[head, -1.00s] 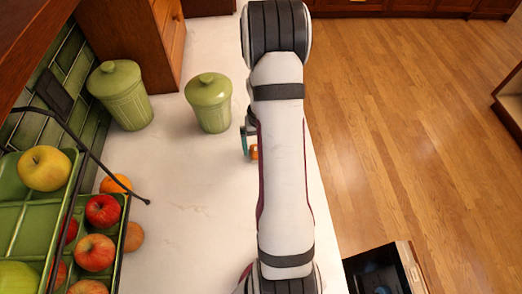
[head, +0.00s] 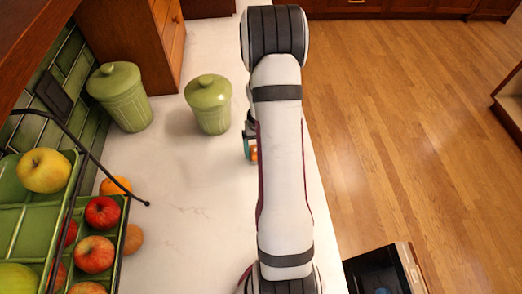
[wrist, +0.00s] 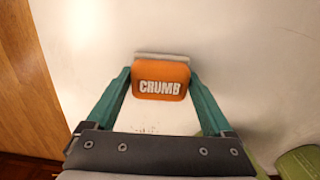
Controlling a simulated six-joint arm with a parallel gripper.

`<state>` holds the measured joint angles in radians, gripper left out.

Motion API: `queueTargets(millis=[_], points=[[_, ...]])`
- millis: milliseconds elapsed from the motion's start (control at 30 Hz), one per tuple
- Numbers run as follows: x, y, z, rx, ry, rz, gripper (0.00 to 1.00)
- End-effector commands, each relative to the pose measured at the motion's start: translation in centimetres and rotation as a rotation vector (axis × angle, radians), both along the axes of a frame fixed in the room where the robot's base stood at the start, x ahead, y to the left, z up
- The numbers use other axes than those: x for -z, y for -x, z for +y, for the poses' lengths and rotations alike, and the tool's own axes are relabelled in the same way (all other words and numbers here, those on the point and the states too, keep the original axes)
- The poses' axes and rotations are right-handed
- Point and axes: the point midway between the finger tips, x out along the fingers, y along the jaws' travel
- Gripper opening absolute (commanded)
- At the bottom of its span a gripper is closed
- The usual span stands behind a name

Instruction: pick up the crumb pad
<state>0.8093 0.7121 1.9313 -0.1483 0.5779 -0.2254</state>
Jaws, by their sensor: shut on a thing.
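The crumb pad (wrist: 161,80) is an orange block with white "CRUMB" lettering and a pale layer along its far edge. In the wrist view it sits between the two teal fingertips of my gripper (wrist: 160,84), which are shut on its left and right sides. In the head view only a small orange part of the pad (head: 253,153) shows beside my arm, next to a teal finger of my gripper (head: 247,149). My arm hides the rest. I cannot tell whether the pad touches the counter.
The pale counter (head: 170,180) is mostly clear around the pad. Two green lidded canisters (head: 208,104) (head: 120,97) stand left of my arm. A green tiered fruit rack (head: 120,215) with apples is at lower left. The counter's right edge drops to the wooden floor (head: 420,120).

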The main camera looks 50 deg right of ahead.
Motion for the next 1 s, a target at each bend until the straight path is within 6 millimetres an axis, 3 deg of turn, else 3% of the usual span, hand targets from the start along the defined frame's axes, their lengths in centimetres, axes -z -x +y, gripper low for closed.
queueTargets(millis=[233, 700, 1000], points=[[-4.0, -0.1, -0.1, 0.0, 0.004, -0.004, 0.33], [-9.9, 10.2, -2.4, 0.004, 0.003, -0.002, 0.33], [-10.6, 11.4, -2.6, -0.001, 0.0, 0.0, 0.33]])
